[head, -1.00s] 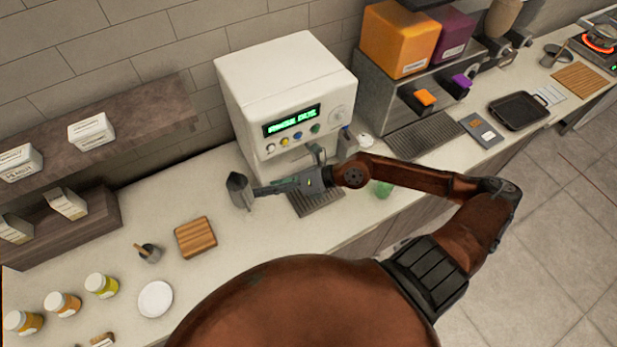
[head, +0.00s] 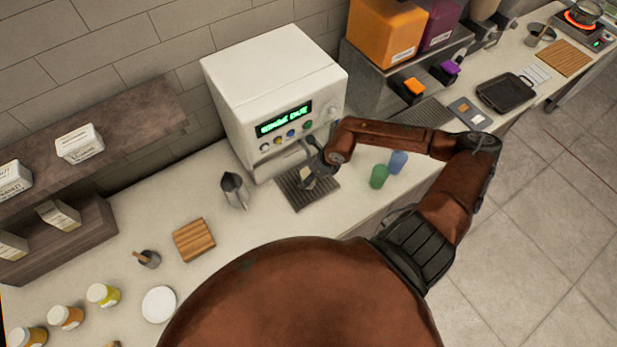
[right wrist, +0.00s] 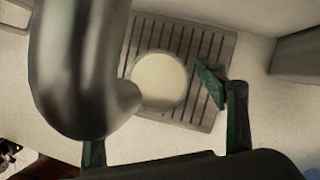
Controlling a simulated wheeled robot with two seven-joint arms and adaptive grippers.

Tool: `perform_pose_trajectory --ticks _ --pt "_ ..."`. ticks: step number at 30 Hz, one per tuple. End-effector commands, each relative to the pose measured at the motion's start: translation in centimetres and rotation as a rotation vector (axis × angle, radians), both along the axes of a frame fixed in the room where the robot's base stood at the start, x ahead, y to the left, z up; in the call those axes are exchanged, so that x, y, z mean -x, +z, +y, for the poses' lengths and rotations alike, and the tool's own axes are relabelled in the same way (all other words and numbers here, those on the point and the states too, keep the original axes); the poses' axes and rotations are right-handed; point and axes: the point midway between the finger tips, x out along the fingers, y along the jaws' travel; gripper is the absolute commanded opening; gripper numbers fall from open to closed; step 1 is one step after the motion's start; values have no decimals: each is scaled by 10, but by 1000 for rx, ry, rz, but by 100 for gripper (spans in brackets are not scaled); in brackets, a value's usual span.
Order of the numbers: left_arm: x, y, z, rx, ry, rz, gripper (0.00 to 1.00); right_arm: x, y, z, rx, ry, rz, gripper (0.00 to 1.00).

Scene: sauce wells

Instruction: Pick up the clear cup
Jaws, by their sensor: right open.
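The clear cup (right wrist: 158,80) stands on the slatted drip tray (right wrist: 190,42) under the machine. From above in the right wrist view it is a round rim with pale, cream-coloured contents. In the head view only a small pale part of the cup (head: 307,183) shows below my gripper. My right gripper (head: 312,168) is open at the machine's front, close to the cup. In the right wrist view its fingers are spread, the right one beside the cup; a rounded metal part (right wrist: 75,70) hides much of the left side. My left gripper is out of view.
The white machine (head: 270,85) stands behind the tray. A metal pitcher (head: 233,188) is left of it. A green cup (head: 379,176) and a blue cup (head: 397,162) stand to the right. A wooden board (head: 194,239) lies on the left counter.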

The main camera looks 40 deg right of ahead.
Motion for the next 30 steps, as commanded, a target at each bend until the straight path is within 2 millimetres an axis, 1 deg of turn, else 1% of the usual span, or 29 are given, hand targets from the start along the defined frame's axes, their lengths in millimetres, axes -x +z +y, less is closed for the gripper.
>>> perform_pose_trajectory --ticks 4,11,30 --pt "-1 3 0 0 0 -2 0 -5 -10 3 -1 3 -1 66" --pt "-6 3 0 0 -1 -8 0 -5 -11 3 -1 4 0 65" --pt "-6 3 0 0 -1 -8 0 -5 -11 3 -1 4 0 21"
